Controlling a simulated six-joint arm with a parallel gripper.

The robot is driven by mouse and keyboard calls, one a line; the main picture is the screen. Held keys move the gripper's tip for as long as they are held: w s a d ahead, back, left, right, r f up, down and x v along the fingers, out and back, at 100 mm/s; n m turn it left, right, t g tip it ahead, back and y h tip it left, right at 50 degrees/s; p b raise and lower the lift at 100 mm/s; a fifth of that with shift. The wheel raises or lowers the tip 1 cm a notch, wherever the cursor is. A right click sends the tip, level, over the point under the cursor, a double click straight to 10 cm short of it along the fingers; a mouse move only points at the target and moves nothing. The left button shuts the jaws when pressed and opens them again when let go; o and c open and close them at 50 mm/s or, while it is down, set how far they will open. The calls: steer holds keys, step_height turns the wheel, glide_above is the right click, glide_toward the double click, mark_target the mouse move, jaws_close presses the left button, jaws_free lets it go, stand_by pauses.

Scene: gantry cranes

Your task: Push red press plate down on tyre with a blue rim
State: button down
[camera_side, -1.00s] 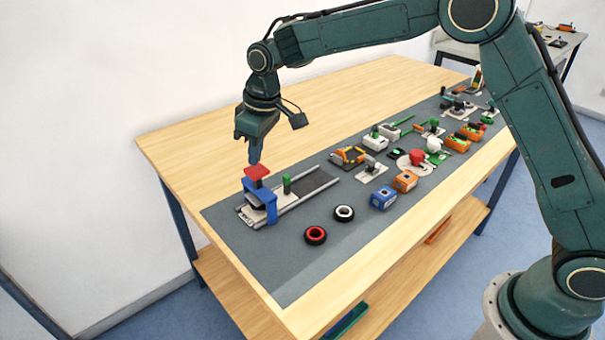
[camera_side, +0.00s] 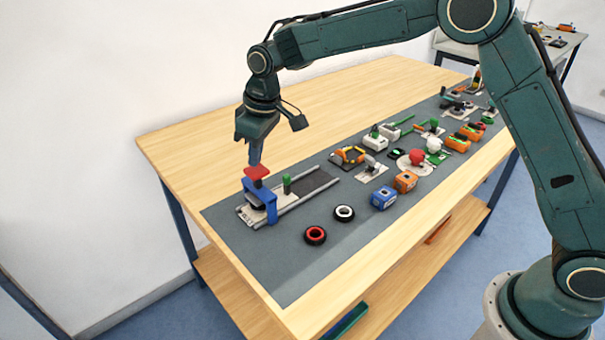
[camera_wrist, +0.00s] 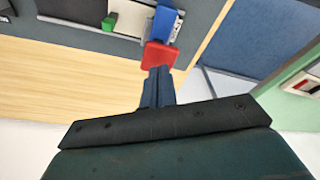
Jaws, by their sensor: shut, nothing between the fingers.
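The red press plate (camera_side: 257,172) sits on top of the blue press frame (camera_side: 262,198) at the near-left end of the mat. It also shows in the wrist view (camera_wrist: 159,55), just beyond my fingertips. My gripper (camera_side: 254,161) is shut and empty, pointing down right at the plate's top; whether it touches the plate I cannot tell for sure. A dark tyre (camera_side: 256,201) lies inside the frame under the plate; its rim colour is hidden. Two loose tyres lie on the mat, one with a red rim (camera_side: 315,235) and one with a white rim (camera_side: 344,213).
A grey track with a green block (camera_side: 287,184) runs right from the press. Blue (camera_side: 383,197) and orange (camera_side: 405,182) boxes and several other small devices stand farther along the grey mat (camera_side: 290,265). The wooden table behind the press is bare.

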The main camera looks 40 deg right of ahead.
mark_target(257, 170)
steer(key=shift+s+f, duration=0.1)
steer(key=shift+f, duration=1.45)
stand_by(0.7)
steer(key=shift+r, duration=4.2)
